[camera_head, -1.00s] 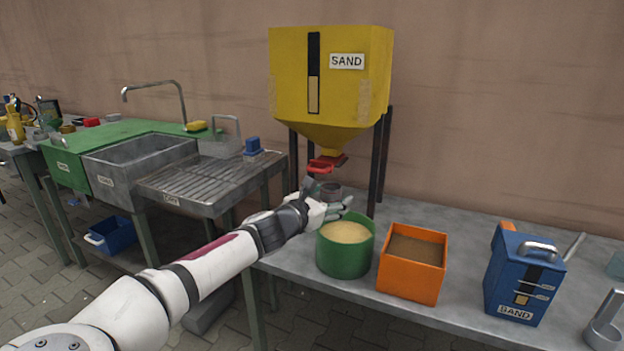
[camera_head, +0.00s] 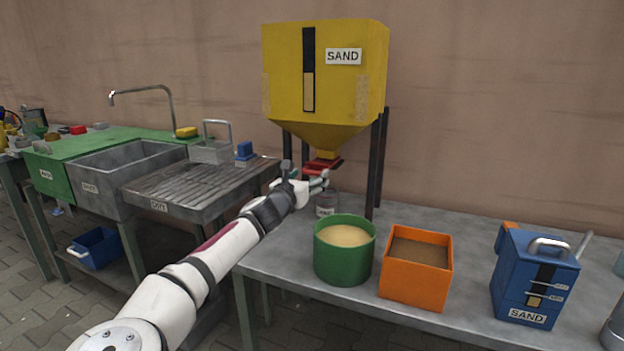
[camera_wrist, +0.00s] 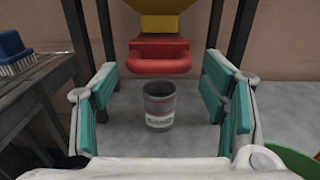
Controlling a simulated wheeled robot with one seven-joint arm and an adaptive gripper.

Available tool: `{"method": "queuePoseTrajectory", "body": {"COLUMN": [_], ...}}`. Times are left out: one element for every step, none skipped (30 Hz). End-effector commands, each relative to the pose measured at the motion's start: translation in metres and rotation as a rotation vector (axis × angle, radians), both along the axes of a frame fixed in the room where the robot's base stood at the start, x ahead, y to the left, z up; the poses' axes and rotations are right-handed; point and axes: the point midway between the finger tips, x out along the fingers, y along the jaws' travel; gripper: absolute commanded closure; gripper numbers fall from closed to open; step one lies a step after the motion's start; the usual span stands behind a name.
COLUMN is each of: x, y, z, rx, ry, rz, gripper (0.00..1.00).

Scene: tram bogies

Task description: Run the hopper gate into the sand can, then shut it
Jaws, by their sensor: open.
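The yellow sand hopper (camera_head: 326,80) stands on dark legs, with a level window on its front. Its red gate (camera_head: 318,166) is under the spout; in the wrist view the gate's red handle (camera_wrist: 159,55) faces me, straight ahead. A grey can with a red band and a white label (camera_wrist: 159,105) stands upright on the table below the gate. In the head view the can (camera_head: 326,204) shows partly, behind my gripper. My gripper (camera_head: 307,184) is open and empty, just in front of the gate; its teal-padded fingers (camera_wrist: 160,88) frame the can from a distance.
A sink (camera_head: 122,178), drainboard (camera_head: 165,206) and blue brush (camera_head: 245,150) are left. Hopper legs (camera_head: 374,165) flank the gate.

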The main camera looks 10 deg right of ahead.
Motion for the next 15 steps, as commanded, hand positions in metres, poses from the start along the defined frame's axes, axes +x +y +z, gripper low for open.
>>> {"method": "queuePoseTrajectory", "body": {"x": [0.006, 0.010, 0.013, 0.015, 0.017, 0.019, 0.020, 0.021, 0.022, 0.023, 0.023, 0.023, 0.023, 0.023, 0.023], "y": [-0.005, -0.007, -0.010, -0.011, -0.013, -0.014, -0.015, -0.016, -0.017, -0.017, -0.017, -0.017, -0.017, -0.017, -0.017], "z": [-0.001, -0.001, -0.001, 0.000, 0.000, 0.000, 0.000, 0.000, 0.000, 0.000, 0.000, 0.000, 0.000, 0.000, 0.000], "rx": [0.001, 0.001, 0.002, 0.002, 0.002, 0.002, 0.002, 0.002, 0.002, 0.002, 0.002, 0.001, 0.001, 0.001, 0.001], "ry": [-0.001, -0.001, -0.001, -0.001, -0.001, -0.001, -0.001, -0.001, -0.001, -0.001, -0.001, -0.001, -0.001, -0.001, -0.001], "rz": [-0.001, -0.001, -0.001, -0.001, -0.001, -0.001, -0.001, -0.001, -0.001, 0.000, 0.000, 0.000, 0.000, 0.000, 0.000], "gripper": [0.33, 0.33, 0.33, 0.33, 0.33, 0.33, 0.33, 0.33, 0.33, 0.33, 0.33, 0.33, 0.33, 0.33, 0.33]}}
